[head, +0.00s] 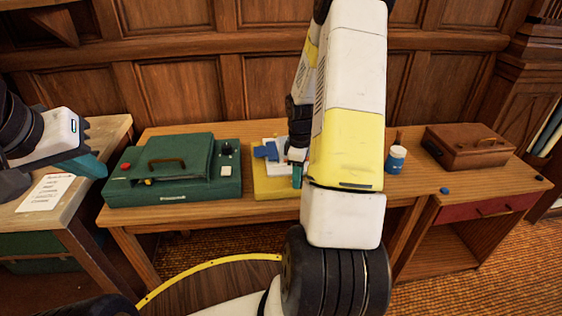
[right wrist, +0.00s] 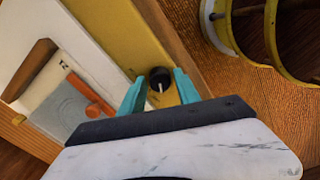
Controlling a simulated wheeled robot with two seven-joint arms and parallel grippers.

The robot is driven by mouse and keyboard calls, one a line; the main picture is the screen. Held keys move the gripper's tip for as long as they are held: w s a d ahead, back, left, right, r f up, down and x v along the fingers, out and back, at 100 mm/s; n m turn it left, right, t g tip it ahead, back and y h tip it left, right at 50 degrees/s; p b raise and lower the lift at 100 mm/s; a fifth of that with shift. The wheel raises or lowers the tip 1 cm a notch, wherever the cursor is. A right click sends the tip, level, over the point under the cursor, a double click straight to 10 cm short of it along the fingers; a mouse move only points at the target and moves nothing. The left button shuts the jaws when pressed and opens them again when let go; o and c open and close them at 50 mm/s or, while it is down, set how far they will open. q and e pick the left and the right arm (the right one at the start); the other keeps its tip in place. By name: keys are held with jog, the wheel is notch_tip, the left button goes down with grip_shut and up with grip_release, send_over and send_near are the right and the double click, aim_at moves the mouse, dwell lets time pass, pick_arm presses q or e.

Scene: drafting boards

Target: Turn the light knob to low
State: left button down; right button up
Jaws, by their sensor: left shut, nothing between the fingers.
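A black knob (right wrist: 160,82) with a white pointer line sits on a yellow board (right wrist: 103,28) in the right wrist view. The yellow board (head: 270,187) also shows in the head view, where my right arm hides the knob. My right gripper (right wrist: 160,76) is open, with one teal finger on each side of the knob. I cannot tell whether the fingers touch it. My left gripper (head: 95,166) is shut and empty, to the left of the green case and well away from the yellow board.
The green case (head: 180,189) with a handle, red button and dark knob (head: 227,148) stands left of the board. A blue and white cup (head: 396,160) and a brown case (head: 467,148) are to the right. A paper sheet (head: 46,192) lies on the left desk.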

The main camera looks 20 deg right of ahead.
grip_shut()
jog(key=m, duration=1.1)
jog(key=shift+m, duration=0.3)
dwell(0.6)
jog(key=shift+w, duration=0.1)
grip_release()
